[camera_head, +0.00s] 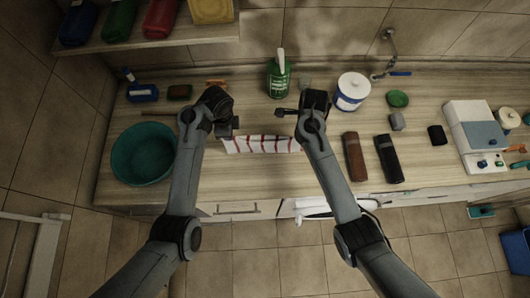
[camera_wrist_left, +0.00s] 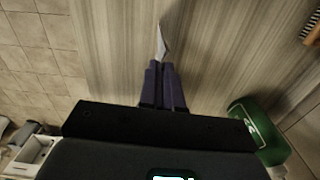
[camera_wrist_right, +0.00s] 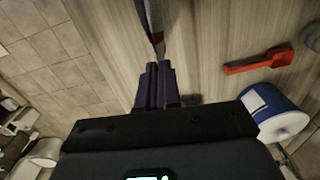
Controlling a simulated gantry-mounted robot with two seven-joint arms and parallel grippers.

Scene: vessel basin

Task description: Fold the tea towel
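The tea towel (camera_head: 262,145) is white with dark red stripes and shows as a narrow strip between my arms near the counter's front in the head view. My left gripper (camera_wrist_left: 162,66) has its fingers together, with a pale corner of the towel (camera_wrist_left: 163,44) sticking out beyond the tips. My right gripper (camera_wrist_right: 159,68) also has its fingers together, with the towel (camera_wrist_right: 150,24) running edge-on from the tips. Both appear shut on the towel. The gripped parts are hidden between the fingers. I cannot tell whether the towel touches the counter.
A teal basin (camera_head: 143,153) stands to the left. A green bottle (camera_head: 278,77) and white-blue canister (camera_head: 351,91) stand behind. A brown case (camera_head: 355,157) and black case (camera_head: 388,158) lie right of my right arm. The counter's front edge (camera_head: 440,193) drops to the floor.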

